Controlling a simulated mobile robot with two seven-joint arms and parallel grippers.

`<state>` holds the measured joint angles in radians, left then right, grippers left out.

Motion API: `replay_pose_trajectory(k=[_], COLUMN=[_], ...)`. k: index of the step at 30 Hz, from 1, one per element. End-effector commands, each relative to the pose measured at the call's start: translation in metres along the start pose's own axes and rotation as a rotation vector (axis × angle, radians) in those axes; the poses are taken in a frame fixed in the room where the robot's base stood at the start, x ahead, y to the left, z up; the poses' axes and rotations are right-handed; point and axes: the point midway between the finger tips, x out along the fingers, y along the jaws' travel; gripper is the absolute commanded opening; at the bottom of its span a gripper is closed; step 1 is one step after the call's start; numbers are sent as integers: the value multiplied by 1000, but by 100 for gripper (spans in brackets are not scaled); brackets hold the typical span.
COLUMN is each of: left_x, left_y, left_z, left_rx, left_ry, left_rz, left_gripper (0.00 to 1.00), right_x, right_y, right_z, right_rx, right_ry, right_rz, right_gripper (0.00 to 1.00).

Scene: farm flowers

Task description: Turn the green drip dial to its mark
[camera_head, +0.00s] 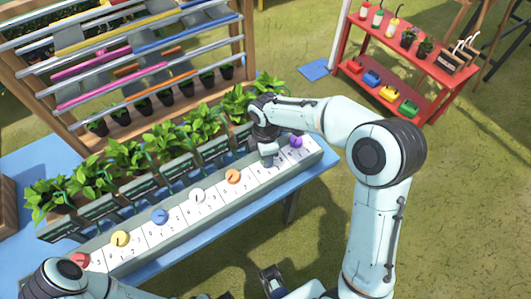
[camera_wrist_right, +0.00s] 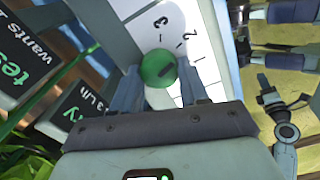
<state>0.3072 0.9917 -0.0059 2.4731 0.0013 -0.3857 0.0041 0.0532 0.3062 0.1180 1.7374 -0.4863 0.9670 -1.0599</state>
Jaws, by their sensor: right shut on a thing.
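The green drip dial (camera_wrist_right: 157,66) sits between the fingers of my right gripper (camera_wrist_right: 159,84) in the right wrist view. A dark pointer line shows on its face, and the printed numbers 3 and 2 show beyond it on the white scale. In the head view my right gripper (camera_head: 268,155) reaches down onto the dial panel (camera_head: 215,205), between the orange dial (camera_head: 233,177) and the purple dial (camera_head: 296,142); it hides the green dial there. My left gripper (camera_head: 273,281) hangs empty near the bottom edge, away from the panel, with its fingers apart.
A red dial (camera_head: 80,260), yellow dial (camera_head: 120,239), blue dial (camera_head: 160,216) and white dial (camera_head: 197,196) share the panel. Leafy plants with dark signs stand right behind it. A red shelf (camera_head: 437,68) stands at the back right. The grass in front is open.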

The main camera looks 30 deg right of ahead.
Motion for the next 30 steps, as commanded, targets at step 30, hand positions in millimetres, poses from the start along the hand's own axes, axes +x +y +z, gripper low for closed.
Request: replay_pose_trajectory(k=[30], left_x=[-2], left_y=[1], left_z=[0], left_rx=[0], left_ry=[1], left_rz=[0], left_gripper=[0], right_x=[0], right_y=[2], right_z=[0], right_rx=[964], right_ry=[-22], right_rz=[2], right_gripper=[13])
